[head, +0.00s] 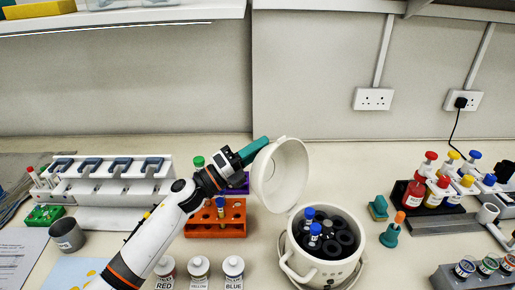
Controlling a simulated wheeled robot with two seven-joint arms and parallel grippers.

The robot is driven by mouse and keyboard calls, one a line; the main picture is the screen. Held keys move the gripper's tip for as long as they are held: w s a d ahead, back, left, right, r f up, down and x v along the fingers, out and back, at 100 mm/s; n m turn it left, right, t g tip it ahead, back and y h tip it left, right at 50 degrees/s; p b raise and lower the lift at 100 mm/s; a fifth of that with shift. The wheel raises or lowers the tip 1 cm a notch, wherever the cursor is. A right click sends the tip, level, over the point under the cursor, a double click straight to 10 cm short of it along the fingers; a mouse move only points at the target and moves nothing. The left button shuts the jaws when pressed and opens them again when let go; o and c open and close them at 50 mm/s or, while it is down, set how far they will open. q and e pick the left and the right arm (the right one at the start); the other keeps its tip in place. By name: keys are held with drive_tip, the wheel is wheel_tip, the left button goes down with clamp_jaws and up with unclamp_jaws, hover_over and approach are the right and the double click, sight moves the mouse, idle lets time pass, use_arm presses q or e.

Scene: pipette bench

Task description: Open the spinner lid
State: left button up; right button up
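The spinner (327,247) is a white round pot at the lower middle. Its white round lid (284,175) stands raised and tilted at the pot's back left, so the pot is open. The black rotor inside shows, with several holes and blue-capped tubes (314,231) in it. My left gripper (260,147) has teal fingers and is beside the lid's upper left rim. It overlaps the lid's edge in the picture; I cannot tell whether it touches. Its finger gap is not visible. My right gripper is not in view.
An orange tube rack (229,214) stands under my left arm. Labelled white jars (198,269) stand in front. Teal pieces (390,234) and a black rack of colored bottles (414,201) are to the right. A white pipette stand (108,184) is at the left.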

sight(266, 147)
use_arm(q)
clamp_jaws()
drive_tip(key=s+d+r+m+p, duration=0.1)
drive_tip(key=s+d+r+m+g+p, duration=0.1)
drive_tip(key=m, duration=0.1)
drive_tip(key=shift+r+g, duration=0.2)
drive_tip(key=shift+g, duration=0.1)
drive_tip(key=shift+s+d+m, duration=0.1)
drive_tip(key=shift+m, duration=0.2)
drive_tip(key=shift+o, duration=2.2)
unclamp_jaws()
drive_tip(key=shift+f, duration=0.1)
drive_tip(key=b+v, duration=0.4)
drive_tip(key=v, duration=0.8)
drive_tip(key=shift+b, duration=0.35)
drive_tip(key=shift+r, duration=0.2)
